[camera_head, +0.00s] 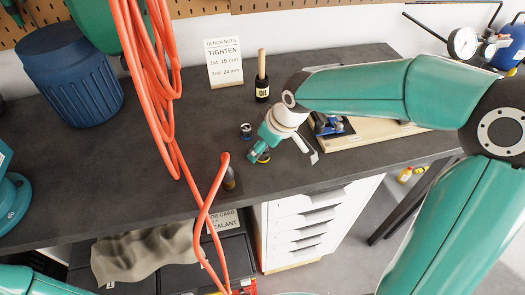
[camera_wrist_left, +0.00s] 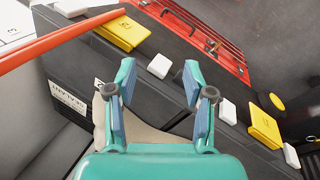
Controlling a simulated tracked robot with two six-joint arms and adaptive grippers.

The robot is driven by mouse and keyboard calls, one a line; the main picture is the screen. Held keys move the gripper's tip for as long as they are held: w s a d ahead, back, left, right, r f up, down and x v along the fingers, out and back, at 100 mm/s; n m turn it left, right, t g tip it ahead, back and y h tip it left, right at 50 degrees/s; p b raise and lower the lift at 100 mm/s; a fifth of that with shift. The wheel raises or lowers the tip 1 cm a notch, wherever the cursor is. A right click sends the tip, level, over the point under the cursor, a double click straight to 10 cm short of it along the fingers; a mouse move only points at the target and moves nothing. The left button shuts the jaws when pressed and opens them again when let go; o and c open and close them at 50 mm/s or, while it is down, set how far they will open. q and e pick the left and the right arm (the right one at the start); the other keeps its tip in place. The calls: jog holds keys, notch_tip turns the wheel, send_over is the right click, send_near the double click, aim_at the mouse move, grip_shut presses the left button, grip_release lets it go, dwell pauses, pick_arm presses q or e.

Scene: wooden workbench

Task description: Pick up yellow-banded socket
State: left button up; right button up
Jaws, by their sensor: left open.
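A small dark socket with a yellow band (camera_head: 263,157) is on the bench at the fingertips of my right gripper (camera_head: 261,148), which partly hides it. My right gripper reaches down from the right. Whether its fingers touch or close on the socket is too small to tell. A second small socket with a blue band (camera_head: 246,131) stands just behind and left of it. My left gripper (camera_wrist_left: 158,70) is open and empty in the left wrist view, away from the sockets, above cases on the lower level.
Orange hoses (camera_head: 150,90) hang in front of the bench (camera_head: 330,62), left of the sockets. A dark oil bottle (camera_head: 262,90), a sign (camera_head: 224,63) and a blue bin (camera_head: 70,75) stand behind. A wooden board (camera_head: 360,131) lies right. The left wrist view shows a red-edged case (camera_wrist_left: 205,30).

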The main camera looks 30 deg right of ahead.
jog(key=shift+x, duration=0.95)
jog(key=shift+c, duration=0.2)
jog(key=shift+r, duration=0.1)
grip_shut()
jog(key=shift+r, duration=0.15)
